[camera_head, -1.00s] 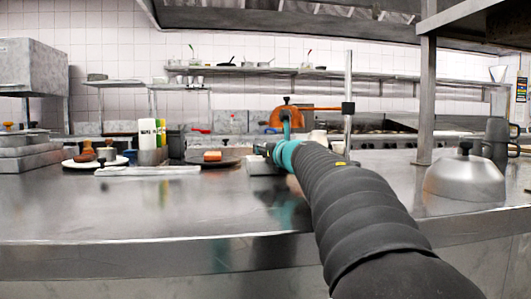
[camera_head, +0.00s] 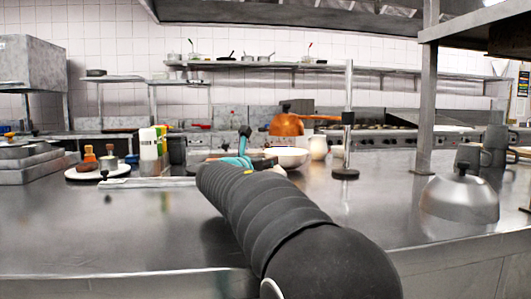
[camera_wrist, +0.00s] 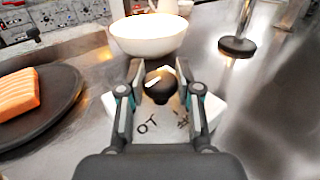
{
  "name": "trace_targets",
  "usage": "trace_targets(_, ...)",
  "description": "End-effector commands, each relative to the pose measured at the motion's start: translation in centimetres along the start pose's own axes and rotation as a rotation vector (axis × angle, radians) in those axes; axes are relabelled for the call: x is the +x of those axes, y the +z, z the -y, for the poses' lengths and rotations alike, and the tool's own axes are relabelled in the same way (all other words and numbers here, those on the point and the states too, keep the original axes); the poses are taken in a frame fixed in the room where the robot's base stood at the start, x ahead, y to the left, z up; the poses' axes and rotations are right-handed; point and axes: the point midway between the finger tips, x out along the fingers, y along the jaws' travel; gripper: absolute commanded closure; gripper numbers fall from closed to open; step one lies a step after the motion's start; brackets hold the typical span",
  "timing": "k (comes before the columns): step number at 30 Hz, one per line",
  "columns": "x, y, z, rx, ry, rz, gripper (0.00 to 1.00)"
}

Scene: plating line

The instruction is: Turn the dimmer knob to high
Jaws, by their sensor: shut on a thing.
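The black dimmer knob (camera_wrist: 158,92) stands on a white base plate (camera_wrist: 164,115) in the wrist view. A white mark shows on the knob's upper left. Dark lettering on the plate appears turned around; it seems to have one word at the near left and another at the near right. My gripper (camera_wrist: 159,70) is over the plate, its two fingers on either side of the knob and shut on it. In the head view my arm hides the knob, and only teal parts of the gripper (camera_head: 240,155) show.
A white bowl (camera_wrist: 148,34) stands just beyond the knob. A dark plate with orange food (camera_wrist: 17,92) lies to the left. A post on a round black base (camera_wrist: 237,46) is to the right. A steel dome (camera_head: 459,198) stands farther right on the counter.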

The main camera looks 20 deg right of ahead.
Motion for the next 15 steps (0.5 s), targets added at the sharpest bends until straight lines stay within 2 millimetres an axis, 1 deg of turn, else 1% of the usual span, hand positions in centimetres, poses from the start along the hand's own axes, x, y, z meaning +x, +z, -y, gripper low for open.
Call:
trace_targets(1, 0.0, 0.47, -0.39, -0.004, -0.041, -0.003, 1.0)
trace_targets(2, 0.01, 0.51, -0.35, -0.003, -0.07, -0.003, 1.0)
trace_targets(9, 0.09, 0.35, -0.25, -0.002, -0.277, -0.001, 1.0)
trace_targets(15, 0.08, 0.15, -0.19, -0.001, -0.405, 0.0, 1.0)
